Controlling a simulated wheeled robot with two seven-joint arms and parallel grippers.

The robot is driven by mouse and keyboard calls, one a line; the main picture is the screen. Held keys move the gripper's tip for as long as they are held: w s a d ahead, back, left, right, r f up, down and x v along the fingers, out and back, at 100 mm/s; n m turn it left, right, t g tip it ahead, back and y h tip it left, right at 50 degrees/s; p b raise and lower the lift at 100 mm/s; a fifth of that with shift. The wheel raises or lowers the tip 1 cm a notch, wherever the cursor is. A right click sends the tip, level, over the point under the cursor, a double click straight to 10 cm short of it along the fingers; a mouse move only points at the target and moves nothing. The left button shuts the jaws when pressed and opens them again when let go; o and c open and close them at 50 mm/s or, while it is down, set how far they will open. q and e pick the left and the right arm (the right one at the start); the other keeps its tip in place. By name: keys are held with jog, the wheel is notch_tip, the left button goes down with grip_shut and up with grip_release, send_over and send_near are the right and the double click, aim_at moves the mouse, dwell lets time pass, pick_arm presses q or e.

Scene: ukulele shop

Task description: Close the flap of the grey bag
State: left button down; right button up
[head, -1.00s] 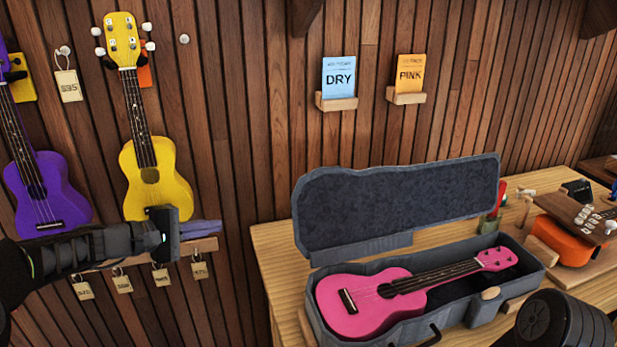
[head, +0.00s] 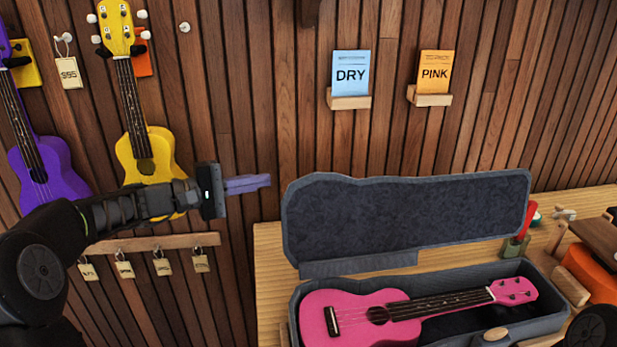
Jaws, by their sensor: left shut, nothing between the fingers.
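The grey bag (head: 562,305) is a case lying on the wooden bench, with a pink ukulele (head: 360,312) inside it. Its flap (head: 400,218) stands raised at the back, with its dark lining facing me. My left gripper (head: 262,182) is shut and empty, in the air just left of the flap's upper left corner in the picture, in front of the wall. A small gap shows between the fingertips and the flap. My right gripper cannot be seen; only a dark part of mine shows at the lower right corner.
A yellow ukulele (head: 150,150) and a purple ukulele (head: 45,170) hang on the wall behind my left arm. Cards marked DRY (head: 350,75) and PINK (head: 434,75) sit on small ledges. An orange object (head: 590,275) and a red-handled tool (head: 526,220) are right of the bag.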

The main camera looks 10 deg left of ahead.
aim_at(302, 179)
pick_arm(q)
jog(key=w+d+p, duration=0.1)
jog(key=d, duration=0.2)
jog(key=w+d+p, duration=0.1)
jog(key=d, duration=0.2)
jog(key=w+d+p, duration=0.1)
jog(key=d, duration=0.2)
dwell(0.4)
jog(key=shift+r, duration=0.1)
